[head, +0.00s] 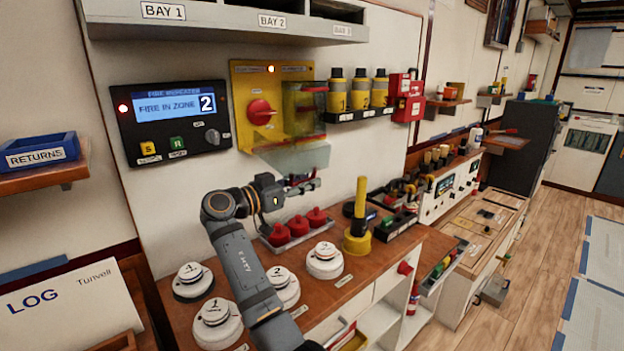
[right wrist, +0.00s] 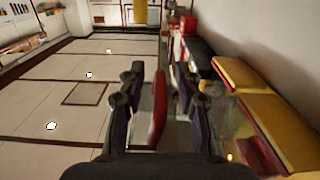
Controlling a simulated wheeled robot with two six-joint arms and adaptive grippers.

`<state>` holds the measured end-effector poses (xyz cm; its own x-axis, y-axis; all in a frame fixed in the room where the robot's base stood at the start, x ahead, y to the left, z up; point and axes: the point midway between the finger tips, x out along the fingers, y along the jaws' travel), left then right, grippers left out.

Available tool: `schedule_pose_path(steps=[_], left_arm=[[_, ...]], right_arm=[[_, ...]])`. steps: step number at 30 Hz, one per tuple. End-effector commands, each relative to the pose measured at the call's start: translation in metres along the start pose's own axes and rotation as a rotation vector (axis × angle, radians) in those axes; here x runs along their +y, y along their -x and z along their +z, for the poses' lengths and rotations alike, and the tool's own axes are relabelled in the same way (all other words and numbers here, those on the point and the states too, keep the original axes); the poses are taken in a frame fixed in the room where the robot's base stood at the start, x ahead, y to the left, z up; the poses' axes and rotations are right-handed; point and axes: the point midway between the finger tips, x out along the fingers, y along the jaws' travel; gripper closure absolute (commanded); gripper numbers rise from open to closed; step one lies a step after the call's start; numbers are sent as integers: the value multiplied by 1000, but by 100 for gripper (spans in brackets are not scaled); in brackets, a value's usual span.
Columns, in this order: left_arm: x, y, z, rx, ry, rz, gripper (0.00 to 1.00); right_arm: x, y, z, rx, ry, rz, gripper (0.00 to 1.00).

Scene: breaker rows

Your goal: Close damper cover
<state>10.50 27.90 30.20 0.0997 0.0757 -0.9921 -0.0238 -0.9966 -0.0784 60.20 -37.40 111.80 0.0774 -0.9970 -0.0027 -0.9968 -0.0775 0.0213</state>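The yellow damper panel (head: 244,92) is on the wall with a red knob (head: 260,112). A clear cover (head: 302,155) stands out from the panel's right half, tilted open, its lower part reaching toward my right gripper (head: 308,184). The right gripper is just below the cover's lower edge. I cannot tell whether the bar touches a finger. The left gripper is not in view.
A fire indicator box (head: 172,120) is left of the panel; yellow cylinders (head: 359,93) stand on a rack to its right. Below, red knobs (head: 298,226), a yellow post (head: 358,235) and white detectors (head: 325,260) stand on the wooden counter (head: 400,252).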

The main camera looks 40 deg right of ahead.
Motion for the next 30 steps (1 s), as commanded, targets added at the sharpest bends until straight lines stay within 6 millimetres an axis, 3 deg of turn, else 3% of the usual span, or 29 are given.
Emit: schedule_pose_path(steps=[5, 12, 13, 25, 30], left_arm=[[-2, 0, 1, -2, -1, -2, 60], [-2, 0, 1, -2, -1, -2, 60], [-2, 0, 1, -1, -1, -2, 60], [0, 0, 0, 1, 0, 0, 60], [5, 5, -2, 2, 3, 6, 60]], right_arm=[[0, 0, 0, 0, 0, 0, 66], [0, 0, 0, 0, 0, 0, 99], [0, 0, 0, 0, 0, 0, 100], [0, -1, -1, 1, 2, -1, 100], [1, -12, -6, 2, 29, 0, 100]])
